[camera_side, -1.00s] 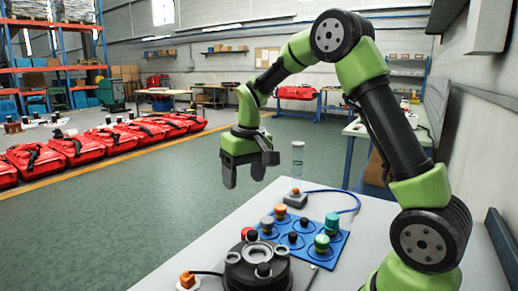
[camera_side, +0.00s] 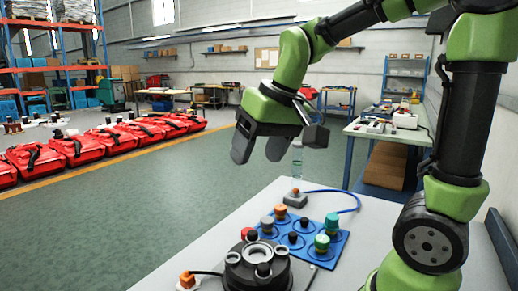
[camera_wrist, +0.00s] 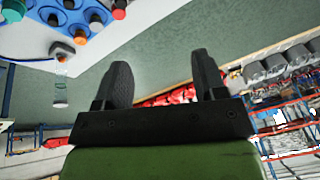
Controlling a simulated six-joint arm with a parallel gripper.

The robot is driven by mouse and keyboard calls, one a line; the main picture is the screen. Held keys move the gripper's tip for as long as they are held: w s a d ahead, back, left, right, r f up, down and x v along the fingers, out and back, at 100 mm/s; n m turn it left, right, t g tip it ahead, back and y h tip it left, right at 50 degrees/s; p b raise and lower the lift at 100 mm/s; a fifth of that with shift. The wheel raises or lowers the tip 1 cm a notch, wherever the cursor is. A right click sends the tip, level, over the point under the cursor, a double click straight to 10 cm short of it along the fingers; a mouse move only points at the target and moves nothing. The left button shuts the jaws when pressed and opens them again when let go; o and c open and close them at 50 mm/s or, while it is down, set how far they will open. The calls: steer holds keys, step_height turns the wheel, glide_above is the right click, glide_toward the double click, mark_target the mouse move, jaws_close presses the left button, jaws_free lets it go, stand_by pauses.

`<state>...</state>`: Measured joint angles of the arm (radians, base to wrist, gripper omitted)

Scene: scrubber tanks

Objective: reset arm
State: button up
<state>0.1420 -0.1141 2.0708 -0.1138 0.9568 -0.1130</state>
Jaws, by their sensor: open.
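My gripper (camera_side: 258,148) hangs in the air above the far end of the white table, well above the parts on it. Its two dark fingers are apart with nothing between them. In the wrist view, the gripper (camera_wrist: 164,82) is also open and empty, with floor and distant red cases behind it. My green and black arm reaches in from the right in the side view.
On the white table (camera_side: 215,255) are a blue tray (camera_side: 335,240) with several capped parts, a black round fixture (camera_side: 256,268), an orange-button box (camera_side: 188,281) and a clear cylinder (camera_side: 297,162) on a small base. Red cases (camera_side: 107,140) line the floor at left.

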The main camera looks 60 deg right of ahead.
stand_by(0.4)
steer(key=s+a+r+t+y, duration=0.1)
steer(key=s+a, duration=0.3)
steer(key=s, duration=0.6)
steer(key=shift+s+a+t, duration=0.3)
steer(key=shift+s+t, duration=0.1)
steer(key=shift+t, duration=0.5)
